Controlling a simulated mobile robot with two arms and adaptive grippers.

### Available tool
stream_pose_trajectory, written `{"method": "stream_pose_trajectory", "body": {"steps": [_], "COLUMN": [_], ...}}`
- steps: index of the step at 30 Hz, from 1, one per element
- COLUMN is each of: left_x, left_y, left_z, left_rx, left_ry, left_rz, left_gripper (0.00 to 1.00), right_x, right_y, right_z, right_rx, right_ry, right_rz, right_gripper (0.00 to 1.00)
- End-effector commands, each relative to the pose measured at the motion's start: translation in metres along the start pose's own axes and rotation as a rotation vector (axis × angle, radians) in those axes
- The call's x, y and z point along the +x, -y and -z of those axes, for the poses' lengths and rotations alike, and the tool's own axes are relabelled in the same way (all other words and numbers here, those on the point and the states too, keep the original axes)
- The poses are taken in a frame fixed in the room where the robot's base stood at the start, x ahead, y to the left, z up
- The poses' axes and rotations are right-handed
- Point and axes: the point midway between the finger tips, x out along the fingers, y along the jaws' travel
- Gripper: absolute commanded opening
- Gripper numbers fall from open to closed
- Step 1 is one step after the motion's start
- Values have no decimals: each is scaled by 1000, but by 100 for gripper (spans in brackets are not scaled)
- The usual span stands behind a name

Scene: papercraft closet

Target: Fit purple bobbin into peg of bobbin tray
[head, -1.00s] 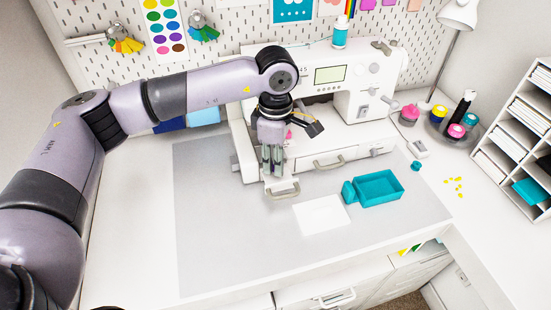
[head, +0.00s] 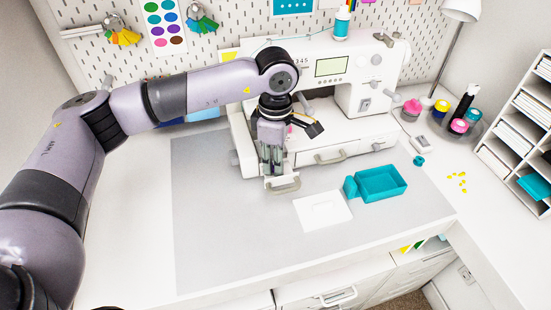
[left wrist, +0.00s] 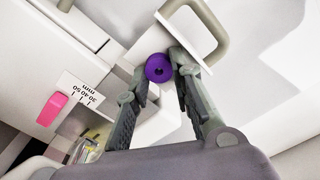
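The purple bobbin (left wrist: 154,70) shows in the left wrist view, its round end with a dark centre hole facing the camera. My left gripper (left wrist: 160,66) has a fingertip against each side of it. In the head view my left gripper (head: 271,170) points down over a small white pulled-out tray with a handle (head: 283,186), at the front of the sewing machine. That tray's handle (left wrist: 205,25) also shows in the wrist view, just beyond the bobbin. The peg is hidden, and I cannot tell whether the bobbin touches the tray. My right gripper is out of view.
The white sewing machine (head: 345,85) stands behind the gripper. A teal open box (head: 382,184) and a white flat piece (head: 322,210) lie on the grey mat (head: 225,235) to the right. The mat's left and front parts are clear.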

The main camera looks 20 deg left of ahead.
Motion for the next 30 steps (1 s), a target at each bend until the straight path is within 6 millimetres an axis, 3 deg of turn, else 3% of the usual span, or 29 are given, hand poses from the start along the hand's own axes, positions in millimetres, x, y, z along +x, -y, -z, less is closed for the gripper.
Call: {"method": "stream_pose_trajectory", "body": {"steps": [10, 26, 30], "left_x": [-1, -2, -12], "left_y": [0, 0, -1], "left_z": [0, 0, 0], "left_rx": [0, 0, 0], "left_ry": [0, 1, 1], "left_rz": [0, -2, -4], "left_gripper": [45, 45, 45], "right_x": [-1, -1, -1], "right_y": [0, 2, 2], "right_z": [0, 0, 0], "right_rx": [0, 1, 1], "right_ry": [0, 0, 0], "right_rz": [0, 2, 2], "right_gripper": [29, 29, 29]}}
